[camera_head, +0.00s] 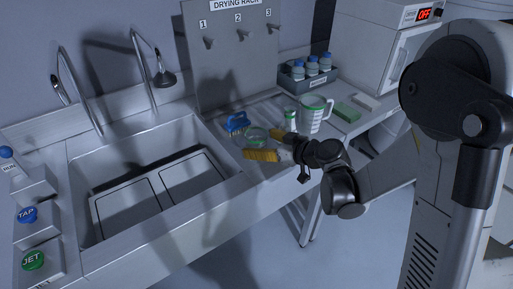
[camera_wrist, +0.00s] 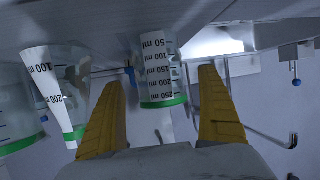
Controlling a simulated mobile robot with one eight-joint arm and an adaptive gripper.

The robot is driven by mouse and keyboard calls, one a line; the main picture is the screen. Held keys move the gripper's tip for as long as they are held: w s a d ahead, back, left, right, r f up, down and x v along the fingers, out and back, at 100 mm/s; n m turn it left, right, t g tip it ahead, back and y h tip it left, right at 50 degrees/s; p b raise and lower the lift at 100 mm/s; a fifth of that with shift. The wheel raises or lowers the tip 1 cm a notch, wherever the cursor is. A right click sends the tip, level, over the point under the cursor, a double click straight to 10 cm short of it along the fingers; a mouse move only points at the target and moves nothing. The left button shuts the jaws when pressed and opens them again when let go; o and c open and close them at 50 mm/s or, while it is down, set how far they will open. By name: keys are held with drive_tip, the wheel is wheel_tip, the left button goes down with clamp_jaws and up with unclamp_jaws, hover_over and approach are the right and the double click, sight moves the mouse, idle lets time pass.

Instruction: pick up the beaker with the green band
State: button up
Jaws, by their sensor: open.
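A clear glass beaker (camera_head: 257,134) with green on it stands on the counter right of the sink. In the wrist view a beaker (camera_wrist: 159,75) with a green band and marks of 50 to 250 ml shows between my two yellow fingers, with gaps on both sides. My gripper (camera_head: 260,144) is open and low over the counter; it also shows in the wrist view (camera_wrist: 160,100). A second green-banded vessel (camera_head: 290,115) and a white measuring jug (camera_head: 313,115) with green stand behind it. Green-banded vessels also show left of the fingers in the wrist view (camera_wrist: 57,95).
A blue brush (camera_head: 237,122) lies at the sink's right edge. A dark crate (camera_head: 297,84) of blue-capped bottles, a green block (camera_head: 347,112) and a white block (camera_head: 365,101) are farther back. The drying rack (camera_head: 232,70) stands behind. The sink (camera_head: 105,190) is at left.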

drive_tip(key=shift+x, duration=1.2)
drive_tip(key=c, duration=1.3)
